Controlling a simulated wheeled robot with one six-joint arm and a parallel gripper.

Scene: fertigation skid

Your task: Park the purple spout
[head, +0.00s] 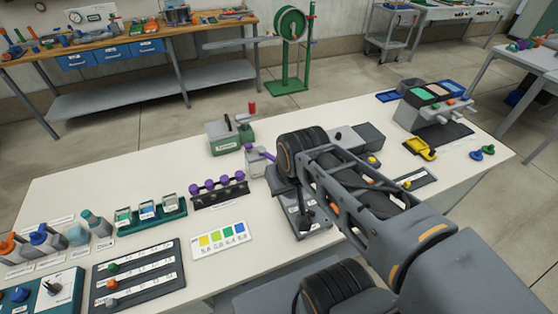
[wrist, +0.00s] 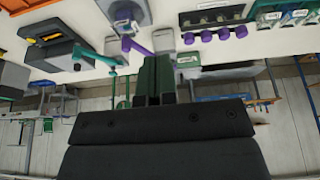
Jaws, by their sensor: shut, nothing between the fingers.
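The purple spout (head: 249,149) juts from a small grey box (head: 259,162) on the white table, just left of my arm in the head view. In the wrist view the purple spout (wrist: 136,46) slants beside the pale box (wrist: 164,40), near the tips of my gripper (wrist: 154,64). My gripper is shut and empty; I cannot tell whether it touches the spout. The head view hides my gripper behind the arm.
A colour chart card (head: 221,239) lies in front. The table's back left is clear.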

